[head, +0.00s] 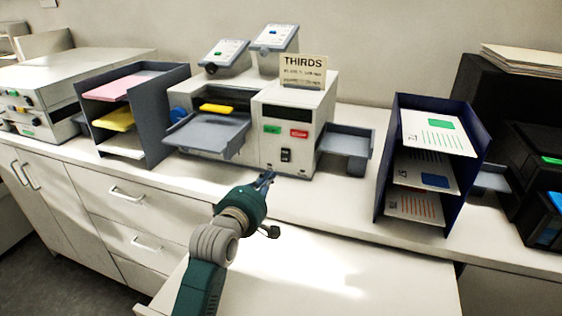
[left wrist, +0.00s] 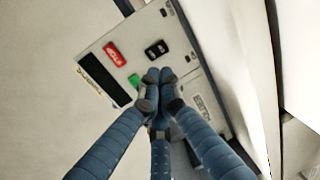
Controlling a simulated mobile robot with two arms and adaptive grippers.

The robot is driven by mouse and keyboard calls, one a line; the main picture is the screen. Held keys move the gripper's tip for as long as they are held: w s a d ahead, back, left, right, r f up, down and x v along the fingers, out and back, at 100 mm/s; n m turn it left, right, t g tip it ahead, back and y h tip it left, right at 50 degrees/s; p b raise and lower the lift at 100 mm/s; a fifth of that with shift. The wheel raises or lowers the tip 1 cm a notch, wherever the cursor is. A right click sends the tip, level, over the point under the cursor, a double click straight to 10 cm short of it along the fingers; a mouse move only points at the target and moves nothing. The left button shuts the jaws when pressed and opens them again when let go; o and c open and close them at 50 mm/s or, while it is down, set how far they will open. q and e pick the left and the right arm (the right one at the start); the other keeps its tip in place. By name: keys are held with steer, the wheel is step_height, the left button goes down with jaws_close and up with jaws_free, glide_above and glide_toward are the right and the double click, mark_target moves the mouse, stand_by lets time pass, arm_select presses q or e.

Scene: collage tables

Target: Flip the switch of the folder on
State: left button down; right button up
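The folder (head: 271,125) is a white machine on the counter with a dark display, a green button, a red button and a small black rocker switch (head: 286,155) low on its front. My left gripper (head: 266,176) is in front of the folder, just below and left of the switch. In the left wrist view the fingers (left wrist: 157,78) are together with nothing between them. The switch (left wrist: 156,49) shows just beyond the fingertips, apart from them in the picture; contact cannot be told. The red button (left wrist: 114,54) and green button (left wrist: 133,80) show beside it. My right gripper is not in view.
A grey paper tray (head: 207,133) sticks out from the folder's left part, and another tray (head: 346,143) from its right side. A dark rack (head: 385,160) with printed sheets stands right. A grey rack (head: 150,115) with coloured paper stands left. The counter front is clear.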

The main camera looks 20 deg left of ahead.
mark_target(285, 158)
arm_select(q)
steer(key=w, duration=0.4)
steer(key=shift+d+f+p, duration=0.15)
steer(key=shift+d+p, duration=0.05)
steer(key=shift+p, duration=0.15)
steer(key=w, duration=0.2)
steer(key=w+p, duration=0.1)
steer(key=w, duration=0.1)
steer(key=w+f, duration=0.1)
steer(key=w, duration=0.1)
steer(key=shift+w+p, duration=0.15)
steer(key=shift+p, duration=0.15)
steer(key=shift+w+d+f, duration=0.1)
steer(key=shift+w+f, duration=0.05)
steer(key=shift+w, duration=0.45)
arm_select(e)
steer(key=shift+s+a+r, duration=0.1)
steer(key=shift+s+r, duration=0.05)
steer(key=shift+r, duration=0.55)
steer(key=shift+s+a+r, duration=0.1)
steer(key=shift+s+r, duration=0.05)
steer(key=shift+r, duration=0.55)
